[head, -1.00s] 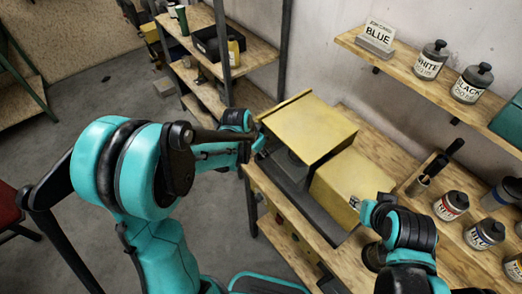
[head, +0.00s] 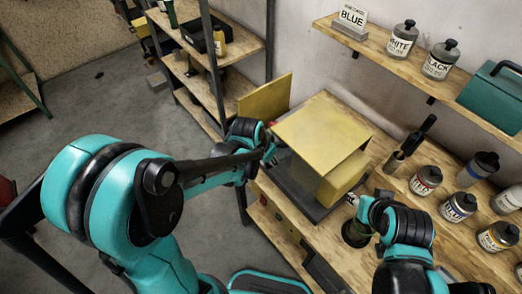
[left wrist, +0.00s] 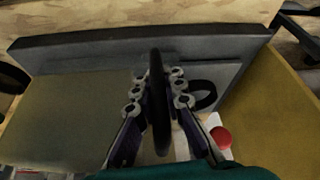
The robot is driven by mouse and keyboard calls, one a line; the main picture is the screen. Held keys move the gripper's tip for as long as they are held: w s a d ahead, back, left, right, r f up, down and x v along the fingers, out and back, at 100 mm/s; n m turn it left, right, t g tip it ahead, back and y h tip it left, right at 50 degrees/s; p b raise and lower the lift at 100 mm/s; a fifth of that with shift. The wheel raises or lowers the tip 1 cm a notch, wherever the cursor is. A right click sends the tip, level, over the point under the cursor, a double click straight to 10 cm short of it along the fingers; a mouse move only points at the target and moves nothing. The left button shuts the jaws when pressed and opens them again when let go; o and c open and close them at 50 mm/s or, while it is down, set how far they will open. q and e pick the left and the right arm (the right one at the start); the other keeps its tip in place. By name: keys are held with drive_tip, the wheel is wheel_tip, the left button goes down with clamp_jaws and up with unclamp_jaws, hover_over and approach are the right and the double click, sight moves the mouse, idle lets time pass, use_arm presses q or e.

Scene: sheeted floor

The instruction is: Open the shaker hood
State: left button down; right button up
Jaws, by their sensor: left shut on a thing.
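The shaker hood (head: 322,135) is a yellow box on the wooden bench. It sits over a smaller yellow block (head: 343,178), whose near right end shows. An upright yellow panel (head: 265,98) stands left of the hood, with a gap between them. My left gripper (head: 268,148) is at the hood's near left side. In the left wrist view its fingers (left wrist: 160,88) are shut on a dark upright handle (left wrist: 158,105). A red knob (left wrist: 221,137) shows beside them. My right gripper (head: 351,201) is near the block's right end; its jaws are too small to judge.
A dark round item (head: 356,232) stands by my right gripper. Several labelled bottles (head: 458,205) stand on the bench's right. A wall shelf (head: 380,62) holds more bottles and a teal toolbox (head: 495,95). A shelving rack (head: 185,65) stands behind the left arm.

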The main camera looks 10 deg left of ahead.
use_arm(q)
drive_tip(key=s+d, duration=0.3)
drive_tip(key=d, duration=0.1)
drive_tip(key=shift+s+d, duration=0.35)
drive_tip(key=shift+d, duration=0.05)
drive_tip(key=c, duration=1.9)
unclamp_jaws()
drive_tip(key=shift+o, duration=0.2)
drive_tip(key=v, duration=1.2)
